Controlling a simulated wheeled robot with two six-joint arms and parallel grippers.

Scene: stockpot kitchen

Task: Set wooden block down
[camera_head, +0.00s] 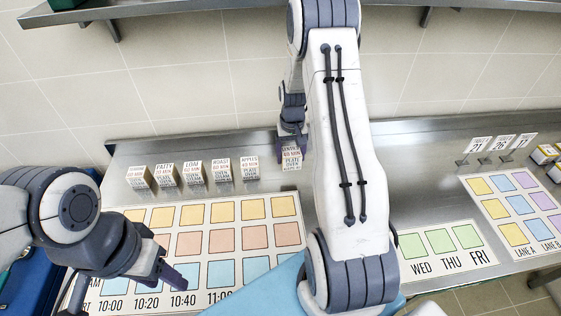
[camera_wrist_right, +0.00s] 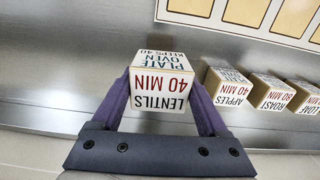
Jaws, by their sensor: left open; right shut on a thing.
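My right gripper (camera_head: 292,146) is shut on a wooden block with white printed faces (camera_head: 291,159), at the right end of a row of similar blocks. In the right wrist view the block (camera_wrist_right: 162,82) reads "LENTILS 40 MIN" and sits between the two purple fingers of the gripper (camera_wrist_right: 163,98). The block looks upright and apart from the "APPLES" block (camera_wrist_right: 228,90) beside it. I cannot tell whether its underside touches the steel counter (camera_head: 225,135). My left gripper (camera_head: 172,262) is open and empty over the front of the chart.
Blocks labelled loaf (camera_head: 194,173), roast (camera_head: 222,170) and others stand in the row. The chart with coloured squares (camera_head: 189,216) lies in front. A weekday board (camera_head: 447,245), lane board (camera_head: 510,208) and number cards (camera_head: 477,145) are at right. A shelf (camera_head: 180,7) hangs above.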

